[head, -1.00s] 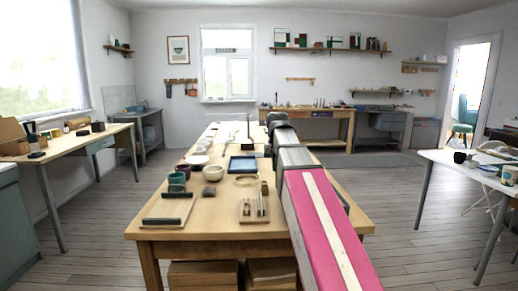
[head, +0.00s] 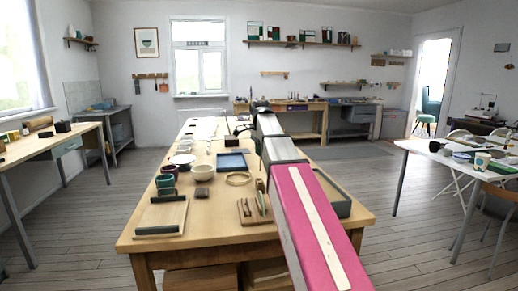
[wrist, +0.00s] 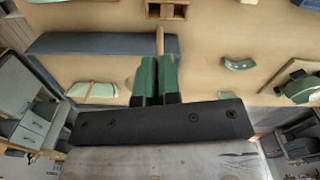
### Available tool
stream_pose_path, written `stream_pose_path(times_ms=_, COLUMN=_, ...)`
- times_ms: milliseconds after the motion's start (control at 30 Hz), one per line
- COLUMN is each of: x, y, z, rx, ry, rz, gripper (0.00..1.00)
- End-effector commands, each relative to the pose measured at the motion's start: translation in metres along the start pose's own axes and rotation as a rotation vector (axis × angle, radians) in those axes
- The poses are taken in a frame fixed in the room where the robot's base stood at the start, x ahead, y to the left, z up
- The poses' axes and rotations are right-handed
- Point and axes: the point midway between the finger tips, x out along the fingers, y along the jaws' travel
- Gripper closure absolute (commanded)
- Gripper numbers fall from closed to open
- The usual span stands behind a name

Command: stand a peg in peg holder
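In the wrist view my gripper (wrist: 157,78) shows two green fingers close together with a thin wooden peg (wrist: 160,40) between them. The peg sticks out past the fingertips, and its other end is hidden by the fingers. A small wooden block with dark openings, which looks like the peg holder (wrist: 167,10), is at the top edge of the wrist view, apart from the peg. In the head view a wooden holder (head: 250,214) with slim upright pieces stands near the table's front. My arm hides the gripper in the head view.
The wooden table (head: 205,238) also bears a board with a dark green bar (head: 160,229), cups, bowls and a blue tray (head: 231,161). A grey tray (head: 343,208) is right of my arm. Green curved pieces (wrist: 240,64) lie around the gripper in the wrist view.

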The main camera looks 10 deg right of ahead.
Motion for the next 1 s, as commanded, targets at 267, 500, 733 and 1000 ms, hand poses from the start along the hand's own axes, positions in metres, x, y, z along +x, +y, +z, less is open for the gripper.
stream_pose_path(times_ms=267, x=-0.004, y=-0.026, z=-0.006, rx=0.325, ry=0.0, rz=0.0, gripper=1.0)
stream_pose_path(times_ms=500, x=-0.004, y=-0.032, z=-0.007, rx=0.439, ry=0.0, rz=0.001, gripper=1.0)
stream_pose_path(times_ms=733, x=0.001, y=-0.032, z=-0.007, rx=0.447, ry=0.0, rz=0.001, gripper=1.0)
stream_pose_path(times_ms=1000, x=0.015, y=-0.031, z=-0.007, rx=0.445, ry=0.0, rz=0.002, gripper=1.0)
